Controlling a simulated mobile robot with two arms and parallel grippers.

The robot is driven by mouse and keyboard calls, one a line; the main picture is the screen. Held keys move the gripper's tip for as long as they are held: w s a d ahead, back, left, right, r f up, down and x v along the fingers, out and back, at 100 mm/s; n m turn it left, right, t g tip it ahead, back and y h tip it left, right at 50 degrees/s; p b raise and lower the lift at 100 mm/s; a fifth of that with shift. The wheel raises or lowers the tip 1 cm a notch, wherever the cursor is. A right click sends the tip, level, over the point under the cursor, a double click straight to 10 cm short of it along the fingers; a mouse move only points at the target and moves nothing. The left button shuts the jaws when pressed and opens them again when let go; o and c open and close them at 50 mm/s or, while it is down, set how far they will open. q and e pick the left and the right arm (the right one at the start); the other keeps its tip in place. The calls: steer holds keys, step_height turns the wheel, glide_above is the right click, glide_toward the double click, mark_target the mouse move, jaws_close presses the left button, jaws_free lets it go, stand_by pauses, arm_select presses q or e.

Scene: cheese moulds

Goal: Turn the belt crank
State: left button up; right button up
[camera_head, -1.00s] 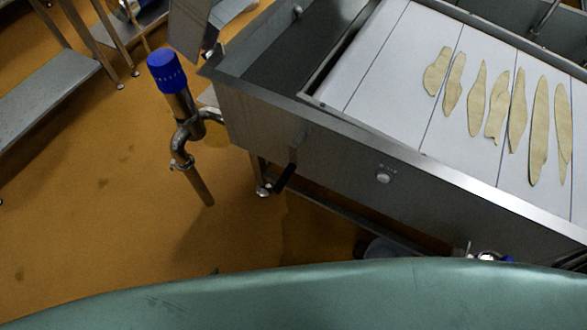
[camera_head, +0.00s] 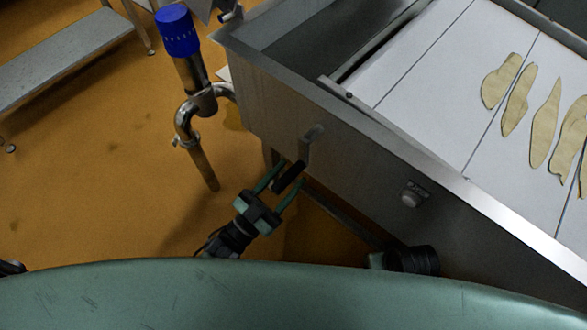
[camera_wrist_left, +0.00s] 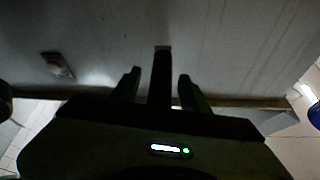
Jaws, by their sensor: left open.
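The belt crank has a grey metal arm (camera_head: 308,146) on the side of the steel belt table and a black handle (camera_head: 289,177) that sticks out from it. My left gripper (camera_head: 292,172) is open, with one green finger on each side of the black handle. In the left wrist view the dark handle (camera_wrist_left: 160,76) stands between the two fingers of my left gripper (camera_wrist_left: 159,80), with gaps visible on both sides. I cannot tell how deep the handle reaches into the jaws. My right gripper is not in view.
The belt table (camera_head: 370,170) has a white belt (camera_head: 415,75) carrying several flat tan pieces (camera_head: 545,122). A round knob (camera_head: 411,196) sits right of the crank. A pipe with a blue cap (camera_head: 177,31) stands left of it. Orange floor (camera_head: 90,190) lies open at left.

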arm_select(q)
steer(key=shift+x, duration=1.05)
jaws_close()
steer(key=shift+f, duration=0.1)
stand_by(0.6)
